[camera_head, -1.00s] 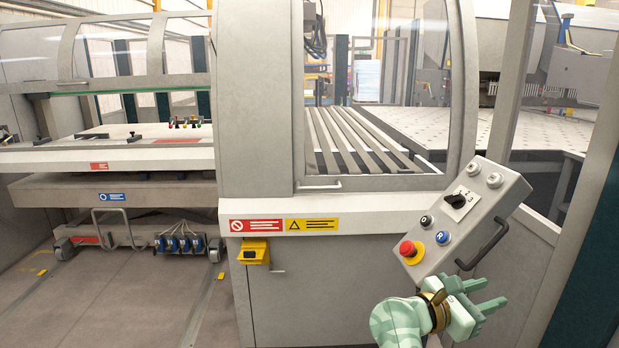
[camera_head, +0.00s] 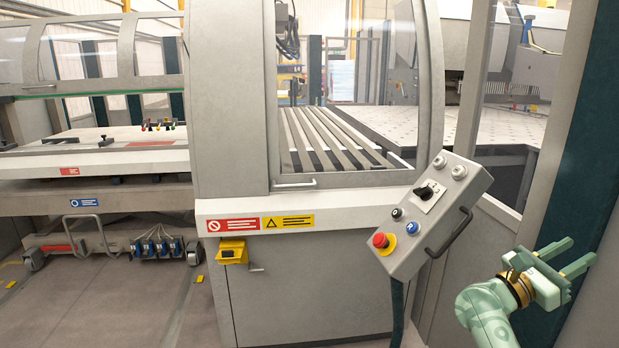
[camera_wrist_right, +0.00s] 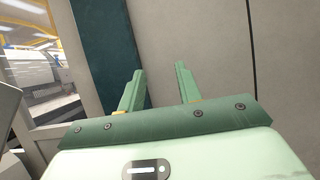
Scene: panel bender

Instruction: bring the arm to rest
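My right gripper (camera_head: 574,256) is at the lower right of the head view, to the right of the control box and apart from it. Its two green fingers are spread with nothing between them; they also show open and empty in the right wrist view (camera_wrist_right: 160,88), before a grey panel. The grey control box (camera_head: 428,215) is tilted on its stand. It carries a red stop button (camera_head: 380,240), a blue button (camera_head: 412,228), a black rotary switch (camera_head: 425,192) and a black handle (camera_head: 450,232). My left gripper is in neither view.
The machine's grey cabinet (camera_head: 305,280) fills the middle, with a yellow pedal-like box (camera_head: 231,250) on its front. A dark teal post (camera_head: 585,150) and a grey panel stand close behind my right gripper. Open floor (camera_head: 120,300) lies at the lower left.

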